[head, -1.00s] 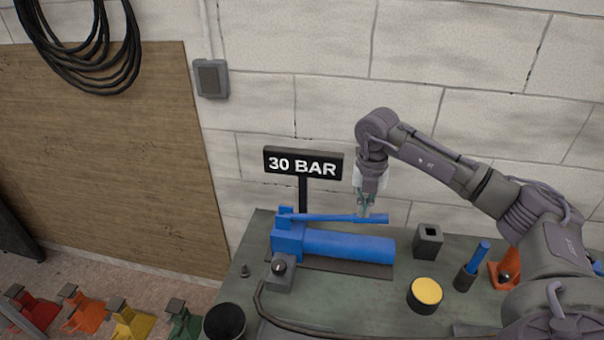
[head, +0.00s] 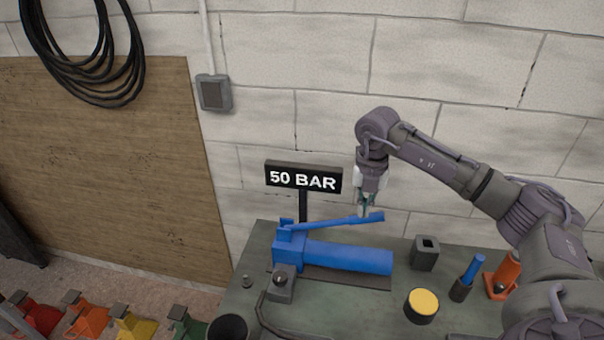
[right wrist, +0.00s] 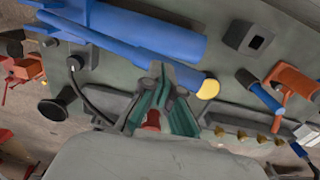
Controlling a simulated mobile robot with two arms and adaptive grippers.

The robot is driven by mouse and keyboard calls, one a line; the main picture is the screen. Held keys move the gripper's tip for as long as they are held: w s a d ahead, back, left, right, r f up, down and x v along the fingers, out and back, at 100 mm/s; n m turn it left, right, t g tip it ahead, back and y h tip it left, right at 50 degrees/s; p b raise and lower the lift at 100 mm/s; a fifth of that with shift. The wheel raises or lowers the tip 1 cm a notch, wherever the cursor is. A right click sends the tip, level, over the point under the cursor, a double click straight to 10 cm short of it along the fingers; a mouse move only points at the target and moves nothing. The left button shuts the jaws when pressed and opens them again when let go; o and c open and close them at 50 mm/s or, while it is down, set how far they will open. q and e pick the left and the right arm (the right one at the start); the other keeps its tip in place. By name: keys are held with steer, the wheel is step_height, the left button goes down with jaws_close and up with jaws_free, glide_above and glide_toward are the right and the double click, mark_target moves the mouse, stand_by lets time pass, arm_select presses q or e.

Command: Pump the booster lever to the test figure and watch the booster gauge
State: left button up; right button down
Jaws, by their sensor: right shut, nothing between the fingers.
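The blue booster pump (head: 345,258) lies on the bench, its long cylinder pointing right. Its blue lever (head: 335,222) slopes up to the right, with the outer end clear above the cylinder. The lever also crosses the right wrist view (right wrist: 130,47). The black booster gauge sign (head: 303,178) stands behind the pump and reads 50 BAR. My right gripper (head: 365,210) is shut and empty, pointing down at the lever's outer part. Its fingertips (right wrist: 160,72) are close to the lever; I cannot tell whether they touch it. My left gripper is not in view.
On the bench (head: 330,310) stand a dark square block (head: 425,253), a yellow-topped round piece (head: 422,303), a blue-handled tool in a holder (head: 468,278) and an orange item (head: 505,275). A small grey knob box (head: 281,283) sits before the pump. The wall is behind.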

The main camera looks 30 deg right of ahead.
steer(key=shift+f, duration=0.1)
stand_by(0.8)
step_height(320, 180, down, 7)
steer(key=b, duration=0.5)
steer(key=shift+s+f, duration=0.1)
steer(key=shift+f, duration=0.1)
step_height(320, 180, up, 8)
steer(key=p, duration=0.5)
steer(key=shift+f, duration=0.25)
steer(key=shift+d, duration=0.1)
step_height(320, 180, down, 8)
steer(key=b, duration=0.5)
step_height(320, 180, up, 7)
steer(key=p, duration=0.5)
steer(key=shift+r+p, duration=0.35)
steer(key=shift+r, duration=0.15)
stand_by(0.3)
